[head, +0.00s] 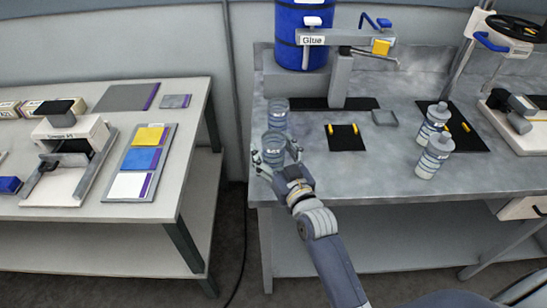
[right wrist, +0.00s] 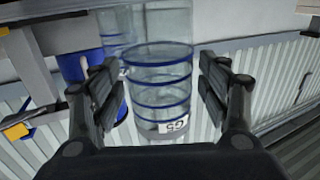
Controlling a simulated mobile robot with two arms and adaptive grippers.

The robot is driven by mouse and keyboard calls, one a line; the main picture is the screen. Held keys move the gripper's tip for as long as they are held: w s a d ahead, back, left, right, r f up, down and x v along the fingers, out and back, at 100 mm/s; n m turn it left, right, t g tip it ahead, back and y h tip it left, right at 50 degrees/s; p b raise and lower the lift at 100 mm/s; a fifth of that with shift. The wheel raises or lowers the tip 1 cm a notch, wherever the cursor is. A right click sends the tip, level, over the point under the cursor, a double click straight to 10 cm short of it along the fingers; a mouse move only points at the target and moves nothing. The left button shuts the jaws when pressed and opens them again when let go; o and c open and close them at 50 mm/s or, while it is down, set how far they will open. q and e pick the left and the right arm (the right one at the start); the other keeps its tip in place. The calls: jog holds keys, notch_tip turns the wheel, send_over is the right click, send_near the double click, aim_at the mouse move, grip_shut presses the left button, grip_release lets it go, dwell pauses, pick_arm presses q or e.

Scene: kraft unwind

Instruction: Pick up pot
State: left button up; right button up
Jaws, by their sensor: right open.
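A clear pot with blue bands (head: 273,142) stands on the grey metal bench near its left front corner. My right gripper (head: 275,157) is at this pot, with its fingers spread to either side. In the right wrist view the pot (right wrist: 158,88) shows between the open fingers of the gripper (right wrist: 160,80), with small gaps on both sides and a white label low on it. A second similar pot (head: 278,106) stands just behind it and also shows in the right wrist view (right wrist: 168,20). My left gripper is not in view.
A blue glue drum (head: 298,38) and a dispenser stand (head: 340,80) are at the back. Two clear bottles (head: 434,157) stand to the right. A black pad (head: 344,140) and small tray (head: 384,118) lie between. The left table (head: 190,115) is separated by a gap.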

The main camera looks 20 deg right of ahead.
jog(key=c, duration=1.2)
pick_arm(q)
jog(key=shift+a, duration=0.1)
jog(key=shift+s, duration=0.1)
pick_arm(e)
jog(key=shift+r, duration=0.15)
